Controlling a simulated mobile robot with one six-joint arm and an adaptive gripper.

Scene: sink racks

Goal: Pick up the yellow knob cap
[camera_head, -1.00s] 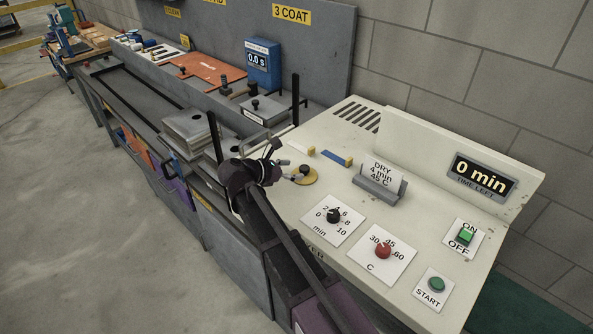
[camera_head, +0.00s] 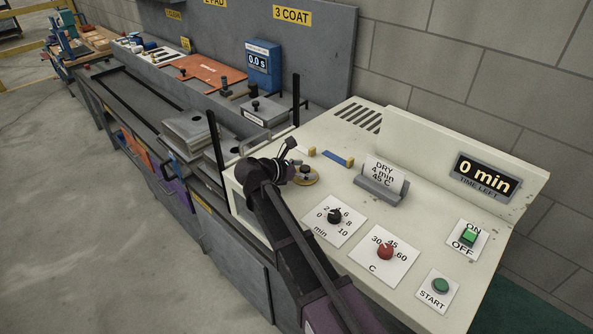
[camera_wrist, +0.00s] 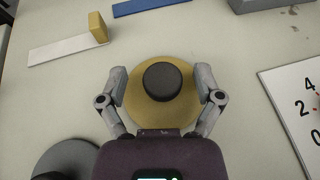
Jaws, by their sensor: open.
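The yellow knob cap (camera_head: 313,180) is a flat yellow disc with a black round knob (camera_head: 305,170) in its middle. It lies on the cream top of the dryer box, left of the dials. In the wrist view the yellow knob cap (camera_wrist: 160,113) is just ahead of my palm, with its black knob (camera_wrist: 161,80) upright. My gripper (camera_wrist: 161,84) is open, one finger on each side of the knob and apart from it. The fingers appear over the disc's left and right edges; their height above it is hard to tell. In the head view my gripper (camera_head: 288,170) partly hides the cap.
A yellow block (camera_wrist: 98,28) stands at the end of a white strip (camera_wrist: 66,49). A blue strip (camera_head: 337,159) and a grey card holder (camera_head: 380,195) stand beyond. A grey disc (camera_wrist: 66,158) shows at the wrist view's lower left. The dial panel (camera_wrist: 298,98) is to the right.

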